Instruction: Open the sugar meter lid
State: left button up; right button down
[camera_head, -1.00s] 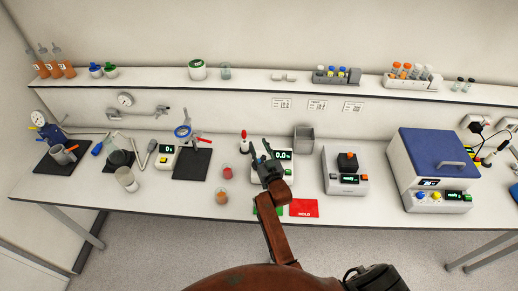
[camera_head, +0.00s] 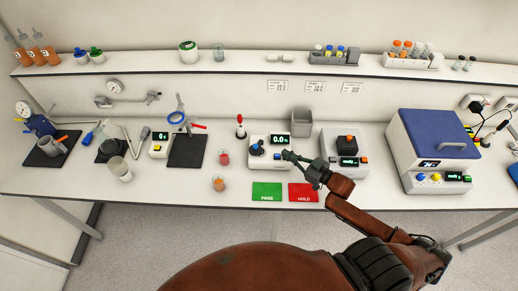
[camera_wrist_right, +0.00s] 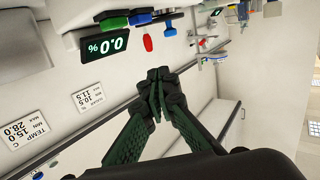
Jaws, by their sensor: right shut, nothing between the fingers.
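The sugar meter (camera_head: 262,166) is a white box on the bench with a lit display reading 0.0. It carries a small dark part with blue on its left top, which may be the lid; whether this is raised I cannot tell. My left gripper is not in view.
A boxy device with a black block (camera_head: 346,142) stands right of the meter, behind my right arm. A grey bin (camera_head: 301,124) is behind. Red (camera_head: 224,158) and orange (camera_head: 218,184) sample cups stand left. Green PASS (camera_head: 267,191) and red HOLD (camera_head: 303,192) mats lie in front.

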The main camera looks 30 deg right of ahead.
jog(key=s+f+g+y, duration=0.1)
jog(key=s+f, duration=0.1)
jog(key=p, duration=0.2)
send_near(257, 147)
jog(key=x, duration=0.5)
jog(key=shift+w+d, duration=0.1)
jog(key=shift+w, duration=0.15)
jog(key=shift+w+a+f, duration=0.3)
jog(key=shift+w+f, duration=0.05)
jog(key=shift+w, duration=0.35)
jog(key=shift+a, duration=0.15)
jog(key=shift+w+a, duration=0.1)
